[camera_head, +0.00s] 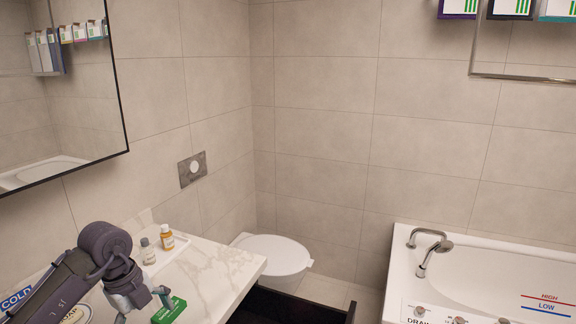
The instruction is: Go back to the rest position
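My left arm comes in from the lower left, over the marble counter (232,270). Its gripper (143,305) points down toward the counter, with its fingers apart and nothing visible between them. A green item with white marking (170,309) lies just right of the gripper. I cannot tell whether they touch. My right gripper is not in view.
A white tray (166,259) holds a grey bottle (147,252) and an amber bottle (167,238). A white toilet (274,256) stands beyond the counter. A bathtub (398,262) with a faucet (434,246) is at right. A mirror (62,110) hangs at left.

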